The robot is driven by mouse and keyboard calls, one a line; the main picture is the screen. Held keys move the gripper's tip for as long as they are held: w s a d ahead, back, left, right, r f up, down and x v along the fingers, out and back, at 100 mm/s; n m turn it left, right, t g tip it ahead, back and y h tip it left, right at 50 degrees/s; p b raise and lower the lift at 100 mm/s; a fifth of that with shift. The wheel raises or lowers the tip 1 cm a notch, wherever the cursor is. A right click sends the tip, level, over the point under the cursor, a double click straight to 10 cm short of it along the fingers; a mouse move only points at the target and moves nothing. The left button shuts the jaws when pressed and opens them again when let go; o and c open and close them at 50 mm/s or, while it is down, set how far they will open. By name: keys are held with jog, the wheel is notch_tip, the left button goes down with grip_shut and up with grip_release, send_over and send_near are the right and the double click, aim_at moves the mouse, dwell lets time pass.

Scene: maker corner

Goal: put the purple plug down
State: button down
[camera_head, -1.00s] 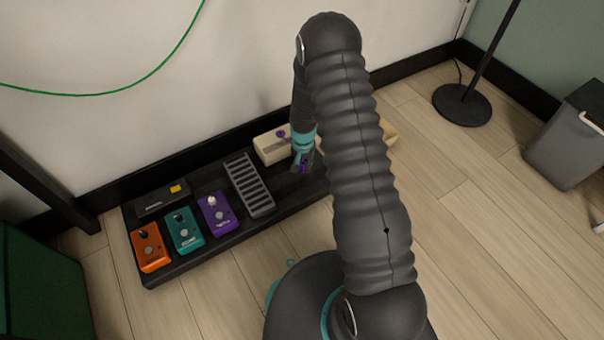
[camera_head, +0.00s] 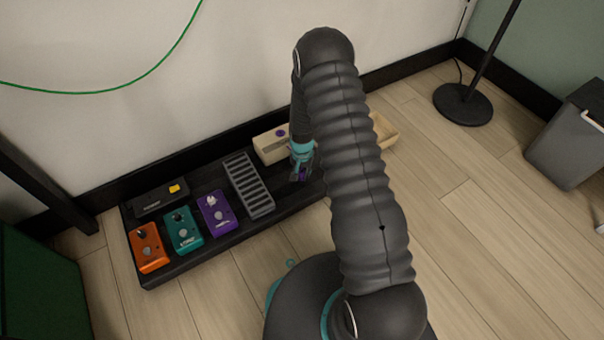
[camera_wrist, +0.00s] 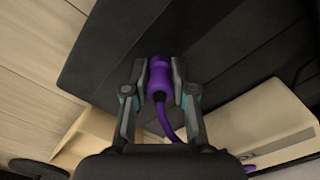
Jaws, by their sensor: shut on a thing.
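The purple plug (camera_wrist: 158,76) is between the two fingers of my gripper (camera_wrist: 159,84) in the wrist view, with its purple cable (camera_wrist: 170,121) trailing back below. The fingers are shut on the plug's sides. In the head view my gripper (camera_head: 300,174) is low over the right part of the black pedalboard (camera_head: 290,190), and only a little purple shows at its tip. Whether the plug touches the board is hard to tell.
A cream box (camera_head: 270,147) with a purple spot stands behind my gripper. A wooden tray (camera_head: 384,131) is partly hidden behind my arm.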

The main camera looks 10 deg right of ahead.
jog(key=shift+f, duration=0.3)
jog(key=c, duration=1)
grip_release()
jog(key=shift+o, duration=0.2)
